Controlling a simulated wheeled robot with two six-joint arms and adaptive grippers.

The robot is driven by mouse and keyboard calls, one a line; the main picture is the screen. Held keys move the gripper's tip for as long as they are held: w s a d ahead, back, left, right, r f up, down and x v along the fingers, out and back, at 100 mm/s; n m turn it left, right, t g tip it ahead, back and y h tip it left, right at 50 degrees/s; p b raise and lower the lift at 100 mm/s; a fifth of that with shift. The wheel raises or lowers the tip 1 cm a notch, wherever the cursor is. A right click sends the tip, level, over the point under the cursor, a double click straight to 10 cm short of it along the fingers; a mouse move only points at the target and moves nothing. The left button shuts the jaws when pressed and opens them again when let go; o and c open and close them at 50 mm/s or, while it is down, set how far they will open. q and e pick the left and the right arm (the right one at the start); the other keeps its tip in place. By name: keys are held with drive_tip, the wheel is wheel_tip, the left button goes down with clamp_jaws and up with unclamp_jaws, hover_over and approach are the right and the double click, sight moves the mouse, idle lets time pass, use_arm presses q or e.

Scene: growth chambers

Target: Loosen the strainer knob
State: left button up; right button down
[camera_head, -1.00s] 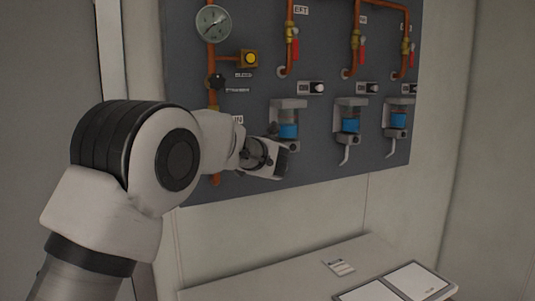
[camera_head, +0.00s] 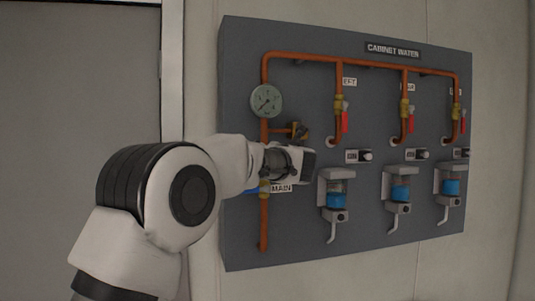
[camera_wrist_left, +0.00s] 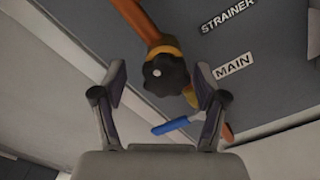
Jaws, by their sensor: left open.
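The strainer knob (camera_wrist_left: 165,73) is a black lobed knob on a brass fitting of the copper pipe. In the left wrist view it sits between the spread fingers of my left gripper (camera_wrist_left: 160,80), with a gap visible on both sides. The gripper is open and holds nothing; how far its tips are from the knob in depth is hard to tell. In the head view my left gripper (camera_head: 300,163) is in front of the panel, above the MAIN label, and the knob is hidden behind it. The STRAINER label (camera_wrist_left: 228,14) shows at the upper right. My right gripper is not in view.
A blue valve handle (camera_wrist_left: 170,125) lies just below the knob, near the MAIN label (camera_wrist_left: 233,66). A pressure gauge (camera_head: 266,101) and a bleed fitting (camera_head: 298,131) are above. Several dispensers with blue contents (camera_head: 335,200) hang to the right on the grey panel (camera_head: 300,235).

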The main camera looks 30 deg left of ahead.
use_arm(q)
drive_tip(key=shift+w+d+f, duration=0.1)
drive_tip(key=shift+w+d, duration=0.1)
drive_tip(key=shift+w, duration=0.05)
drive_tip(key=c, duration=1.1)
drive_tip(key=shift+c, duration=0.2)
